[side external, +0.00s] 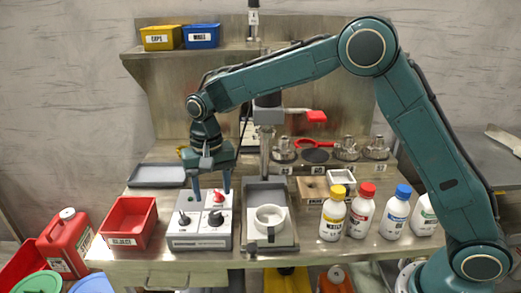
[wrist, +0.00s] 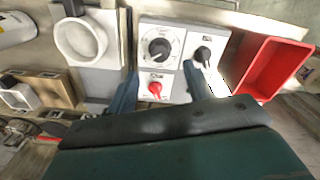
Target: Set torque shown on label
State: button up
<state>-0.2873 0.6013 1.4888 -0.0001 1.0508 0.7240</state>
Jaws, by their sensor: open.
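A pale grey control box (side external: 199,240) stands at the front of the bench, left of centre. It carries a large black dial (wrist: 158,48) with a scale, a smaller black knob (wrist: 203,54) and a red knob (wrist: 155,88). The red knob also shows in the side view (side external: 218,197), at the box's back right. My gripper (side external: 211,190) is open and empty, pointing down over the back of the box. In the wrist view its fingers (wrist: 160,73) stand apart on either side of the red knob and dial. The scale and label print are too small to read.
A red bin (side external: 130,222) stands left of the box. A press (side external: 268,215) with a white cup stands close on its right. Several capped bottles (side external: 332,215) stand further right. A grey tray (side external: 157,176) lies behind.

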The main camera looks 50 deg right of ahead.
notch_tip(320, 180, up, 7)
dwell(0.3)
dwell(0.4)
jog(key=s+d+r+n+t, duration=0.1)
jog(key=s+d+r, duration=0.4)
jog(key=s, duration=0.2)
jog(key=s+d+r+n+t, duration=0.1)
jog(key=s+d+r+t, duration=0.1)
jog(key=s+d+r, duration=0.45)
jog(key=s+d+f+n+t, duration=0.1)
jog(key=s+f, duration=0.1)
jog(key=s, duration=0.7)
jog(key=s+d+f+n+t, duration=0.1)
jog(key=s+d+f+n, duration=0.1)
jog(key=s, duration=0.7)
jog(key=shift+s+f+t, duration=0.15)
jog(key=shift+f+t, duration=0.15)
jog(key=shift+f, duration=0.5)
